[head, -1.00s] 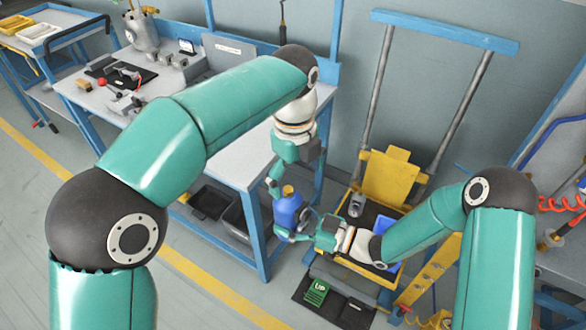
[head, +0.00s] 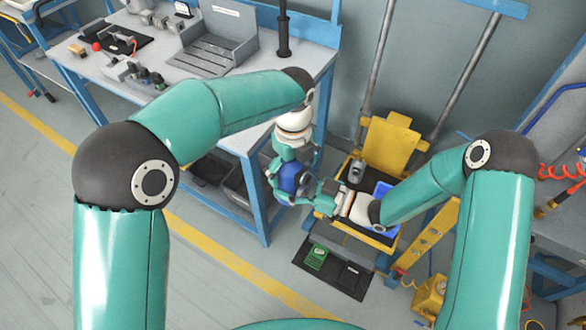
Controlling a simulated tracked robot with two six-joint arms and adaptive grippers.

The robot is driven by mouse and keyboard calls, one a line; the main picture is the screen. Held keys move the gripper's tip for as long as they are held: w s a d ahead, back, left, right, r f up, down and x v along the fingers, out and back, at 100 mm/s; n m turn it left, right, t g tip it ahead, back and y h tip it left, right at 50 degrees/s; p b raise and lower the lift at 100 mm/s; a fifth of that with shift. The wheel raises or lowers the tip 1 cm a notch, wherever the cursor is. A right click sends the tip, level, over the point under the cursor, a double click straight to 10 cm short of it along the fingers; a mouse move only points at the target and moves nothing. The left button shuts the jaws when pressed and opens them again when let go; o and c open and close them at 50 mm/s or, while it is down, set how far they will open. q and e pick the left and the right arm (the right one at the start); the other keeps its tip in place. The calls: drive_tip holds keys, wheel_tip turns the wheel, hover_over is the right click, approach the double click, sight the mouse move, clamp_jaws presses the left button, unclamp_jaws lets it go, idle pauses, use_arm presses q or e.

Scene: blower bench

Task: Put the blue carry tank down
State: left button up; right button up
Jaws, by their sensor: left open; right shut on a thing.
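The blue carry tank (head: 292,177) is in the middle of the head view, in the air in front of the workbench's right front leg. My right gripper (head: 300,196) reaches it from the right and is shut on it. My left gripper (head: 275,172) comes down from above, close around the tank's upper left side, with its jaws open. Whether its fingers touch the tank cannot be told. The tank's top is largely hidden by my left gripper and wrist.
The workbench (head: 262,75) with a grey tray (head: 212,55) and fixtures stands behind on the left. A yellow-and-blue cart (head: 392,145) with tall posts stands right of the tank. A black mat (head: 338,275) with a green card (head: 316,257) lies on the floor in front. Open floor lies at the left.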

use_arm(q)
drive_tip(key=shift+f, duration=0.25)
drive_tip(key=shift+d, duration=0.15)
drive_tip(key=c, duration=1.7)
use_arm(e)
drive_tip(key=shift+s+a+r, duration=0.1)
drive_tip(key=shift+s+a, duration=0.05)
drive_tip(key=shift+a, duration=0.05)
use_arm(q)
drive_tip(key=shift+c, duration=0.2)
use_arm(e)
drive_tip(key=o, duration=1.7)
drive_tip(key=shift+o, duration=0.2)
drive_tip(key=shift+d, duration=0.1)
